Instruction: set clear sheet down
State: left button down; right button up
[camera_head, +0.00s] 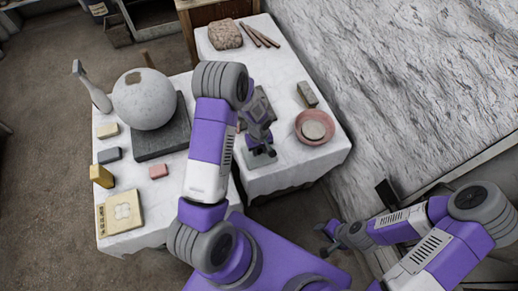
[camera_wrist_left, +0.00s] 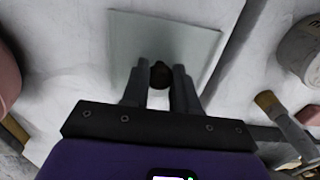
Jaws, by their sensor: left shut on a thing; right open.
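The clear sheet (camera_wrist_left: 190,38) is a pale, greenish, see-through square in the left wrist view, over the white cloth. A dark round knob (camera_wrist_left: 160,75) shows between my fingertips near the sheet's near part. My left gripper (camera_wrist_left: 159,82) is shut on the sheet, seemingly by this knob. In the head view, my left gripper (camera_head: 262,155) is low over the right-hand table; the sheet is hard to make out there. I cannot tell whether the sheet touches the cloth. My right gripper (camera_head: 326,239) is open and empty, off the table's front.
A pink bowl (camera_head: 301,133) stands right of my left gripper, with a grey block (camera_head: 307,94) behind it. A rough stone (camera_head: 225,35) and sticks (camera_head: 259,35) lie at the back. The left table (camera_head: 122,165) holds a plaster sphere (camera_head: 146,98) and several small blocks.

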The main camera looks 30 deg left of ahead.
pick_arm(q)
jog(key=shift+f, duration=0.25)
jog(key=c, duration=0.8)
grip_release()
jog(key=shift+r, duration=0.1)
jog(key=shift+r+p, duration=1.25)
jog(key=shift+r, duration=0.75)
